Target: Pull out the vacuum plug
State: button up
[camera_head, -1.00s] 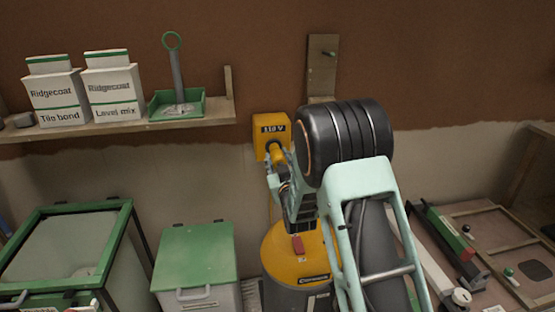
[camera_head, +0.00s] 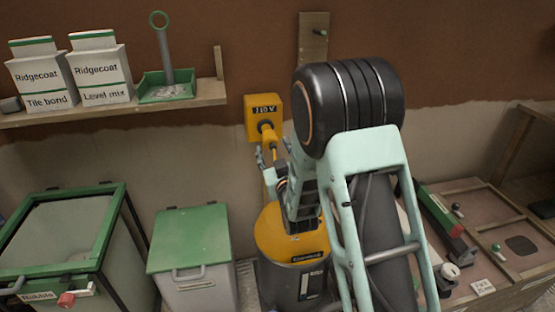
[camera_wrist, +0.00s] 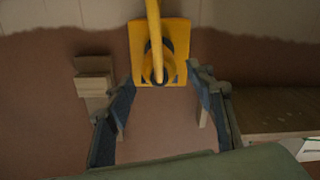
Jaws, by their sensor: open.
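A yellow socket box (camera_head: 264,105) is fixed to the wall above the vacuum. A yellow plug (camera_head: 267,131) sits at its dark round socket, with a yellow cord hanging down from it. The yellow and grey vacuum (camera_head: 305,277) stands below, partly hidden by my arm. My gripper (camera_head: 273,157) is open just below the plug, apart from it. In the wrist view, the socket box (camera_wrist: 176,40) and the yellow cord (camera_wrist: 154,25) lie ahead, between and beyond the open fingers of my gripper (camera_wrist: 161,85). The exact seating of the plug is hard to tell.
A shelf (camera_head: 110,114) with two Ridgecoat boxes and a green tray (camera_head: 165,90) is at upper left. A green-lidded bin (camera_head: 190,240) and a rubble bin (camera_head: 120,188) stand below. A bench (camera_head: 510,275) with tools is at right.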

jog(key=s, duration=0.2)
jog(key=s+d, duration=0.1)
jog(key=s, duration=0.2)
jog(key=shift+s+d, duration=0.1)
jog(key=shift+s, duration=0.2)
